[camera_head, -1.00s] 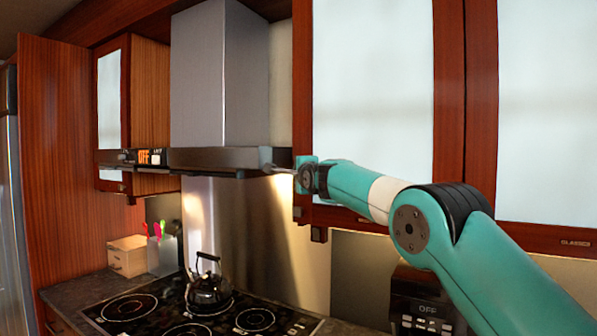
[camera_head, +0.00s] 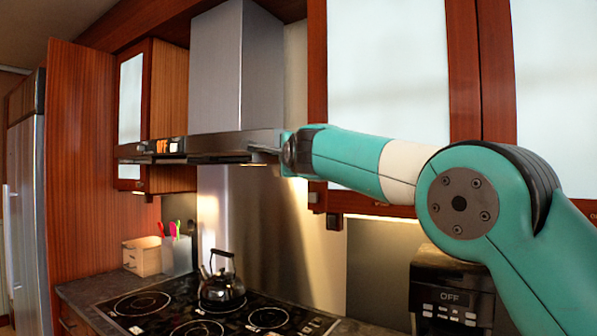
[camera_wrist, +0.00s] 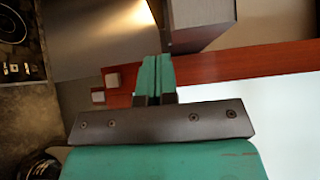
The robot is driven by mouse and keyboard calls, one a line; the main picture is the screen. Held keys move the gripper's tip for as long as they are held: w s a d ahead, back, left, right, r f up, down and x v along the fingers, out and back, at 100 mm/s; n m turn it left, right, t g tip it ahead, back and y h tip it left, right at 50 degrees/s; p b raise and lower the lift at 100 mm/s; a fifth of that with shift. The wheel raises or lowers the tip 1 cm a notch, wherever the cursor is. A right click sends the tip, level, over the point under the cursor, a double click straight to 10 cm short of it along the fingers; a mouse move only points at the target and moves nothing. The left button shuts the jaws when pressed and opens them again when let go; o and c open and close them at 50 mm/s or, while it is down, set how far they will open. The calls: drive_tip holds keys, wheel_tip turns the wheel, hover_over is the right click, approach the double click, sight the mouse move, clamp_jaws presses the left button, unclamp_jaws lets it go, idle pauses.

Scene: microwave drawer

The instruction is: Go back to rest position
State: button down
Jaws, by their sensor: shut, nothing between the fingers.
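My gripper (camera_head: 262,149) is up at the right end of the range hood in the head view, small and partly hidden by my wrist. In the wrist view my gripper (camera_wrist: 155,74) has its two green fingers together with nothing between them. My teal arm reaches in from the right, in front of the upper cabinets (camera_head: 388,75). I cannot tell whether the fingertips touch the hood (camera_head: 215,143).
A black kettle (camera_head: 222,285) stands on the cooktop (camera_head: 150,318). A wooden box (camera_head: 142,257) and a utensil holder (camera_head: 178,255) sit at the back left.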

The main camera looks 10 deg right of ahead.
drive_tip(key=s+d+f+n+g+b, duration=0.1)
drive_tip(key=s+d+f+n+g, duration=0.1)
drive_tip(key=s+f+n+g, duration=0.4)
drive_tip(key=s+d+f+n+g+y+b, duration=0.1)
drive_tip(key=s+f+n+g, duration=0.5)
drive_tip(key=s, duration=2.1)
drive_tip(key=s+d+f+n+g+y+b, duration=0.1)
drive_tip(key=s+d+f+n+g, duration=0.3)
drive_tip(key=s+f+n, duration=0.8)
drive_tip(key=s+f+g, duration=0.2)
drive_tip(key=s+f, duration=0.3)
drive_tip(key=f, duration=0.4)
drive_tip(key=shift+f, duration=0.4)
